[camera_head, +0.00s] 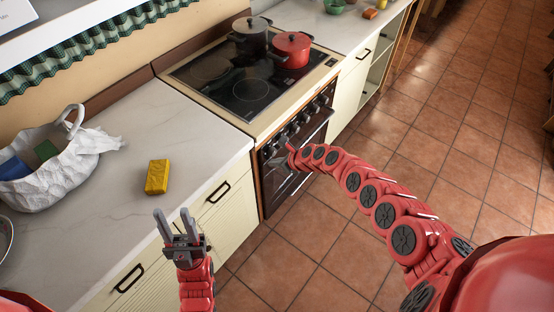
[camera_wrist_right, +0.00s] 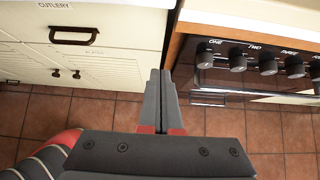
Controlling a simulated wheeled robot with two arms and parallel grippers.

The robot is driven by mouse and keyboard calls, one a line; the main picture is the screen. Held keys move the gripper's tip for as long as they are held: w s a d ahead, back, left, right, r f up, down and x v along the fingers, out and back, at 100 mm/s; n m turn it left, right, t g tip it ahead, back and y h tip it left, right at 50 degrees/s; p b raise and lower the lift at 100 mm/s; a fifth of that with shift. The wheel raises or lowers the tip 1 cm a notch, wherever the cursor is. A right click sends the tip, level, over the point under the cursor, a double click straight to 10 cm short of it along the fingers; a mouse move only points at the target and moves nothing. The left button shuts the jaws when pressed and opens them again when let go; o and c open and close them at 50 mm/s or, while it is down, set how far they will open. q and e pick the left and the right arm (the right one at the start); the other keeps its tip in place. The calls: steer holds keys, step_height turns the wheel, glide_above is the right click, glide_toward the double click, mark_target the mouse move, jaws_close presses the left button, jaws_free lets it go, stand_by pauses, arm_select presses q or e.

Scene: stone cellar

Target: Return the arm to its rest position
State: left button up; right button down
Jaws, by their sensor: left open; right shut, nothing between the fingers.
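My left gripper (camera_head: 173,212) is at the lower left of the head view, in front of the counter's front edge. Its two fingers point up and stand apart, with nothing between them. My right arm reaches from the lower right toward the oven front. Its gripper (camera_head: 279,160) is small and partly lost against the dark oven. The right wrist view shows that gripper (camera_wrist_right: 160,75) with its fingers together and empty, in front of the gap between the cream cabinet and the oven.
The oven knobs (camera_wrist_right: 267,62) and the cutlery drawer (camera_wrist_right: 90,22) are close to my right gripper. A yellow sponge (camera_head: 157,177) and a white bag (camera_head: 62,170) rest on the counter (camera_head: 130,115). A red pot (camera_head: 291,48) and a grey pot (camera_head: 250,34) stand on the stove. The tiled floor (camera_head: 455,130) at right is clear.

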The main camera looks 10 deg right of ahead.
steer(key=shift+s+d+r, duration=0.15)
steer(key=shift+d+r, duration=0.05)
steer(key=shift+d, duration=0.15)
